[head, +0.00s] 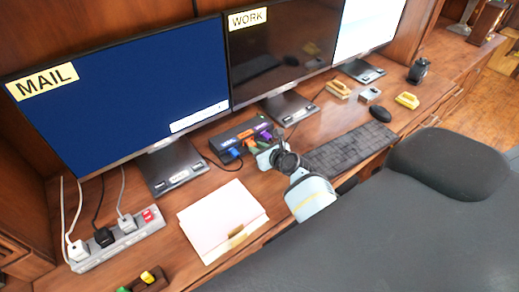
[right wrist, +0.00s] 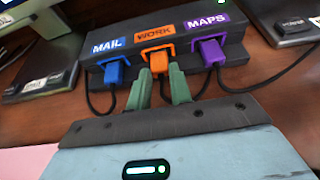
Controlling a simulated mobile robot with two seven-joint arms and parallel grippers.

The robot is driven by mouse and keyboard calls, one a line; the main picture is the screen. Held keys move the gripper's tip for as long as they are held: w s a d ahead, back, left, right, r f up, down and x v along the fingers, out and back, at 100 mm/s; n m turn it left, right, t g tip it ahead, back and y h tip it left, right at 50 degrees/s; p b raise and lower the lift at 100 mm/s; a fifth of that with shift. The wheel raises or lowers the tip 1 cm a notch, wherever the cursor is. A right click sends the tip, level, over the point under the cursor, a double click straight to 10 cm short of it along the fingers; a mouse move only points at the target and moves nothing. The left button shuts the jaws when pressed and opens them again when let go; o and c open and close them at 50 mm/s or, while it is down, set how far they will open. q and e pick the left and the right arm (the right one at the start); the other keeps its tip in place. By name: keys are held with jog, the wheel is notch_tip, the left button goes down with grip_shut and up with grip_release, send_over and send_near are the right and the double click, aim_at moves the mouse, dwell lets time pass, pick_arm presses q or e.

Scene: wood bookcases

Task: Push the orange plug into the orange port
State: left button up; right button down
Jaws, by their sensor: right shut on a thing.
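The dark hub (right wrist: 90,57) lies on the desk below the screens; it also shows in the head view (head: 226,142). Its orange port (right wrist: 157,48) sits in the middle under the WORK label. The orange plug (right wrist: 158,63) is right at the mouth of this port and lined up with it. I cannot tell how deep it sits. My right gripper (right wrist: 160,84) is shut on the orange plug, one green finger on each side; it also shows in the head view (head: 257,149). The plug's rear is partly hidden between the fingers. My left gripper is not in view.
A blue plug (right wrist: 114,75) is at the MAIL port to the left, and a purple plug (right wrist: 211,53) at the MAPS port to the right, both close to my fingers. Black cables hang nearby. A folder (head: 222,218) and a keyboard (head: 350,149) lie on the desk.

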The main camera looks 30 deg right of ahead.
jog(key=shift+w, duration=0.1)
jog(key=c, duration=1.2)
grip_release()
jog(key=p+v, duration=0.2)
jog(key=v, duration=0.5)
jog(key=shift+w+r, duration=0.15)
jog(key=shift+s, duration=0.5)
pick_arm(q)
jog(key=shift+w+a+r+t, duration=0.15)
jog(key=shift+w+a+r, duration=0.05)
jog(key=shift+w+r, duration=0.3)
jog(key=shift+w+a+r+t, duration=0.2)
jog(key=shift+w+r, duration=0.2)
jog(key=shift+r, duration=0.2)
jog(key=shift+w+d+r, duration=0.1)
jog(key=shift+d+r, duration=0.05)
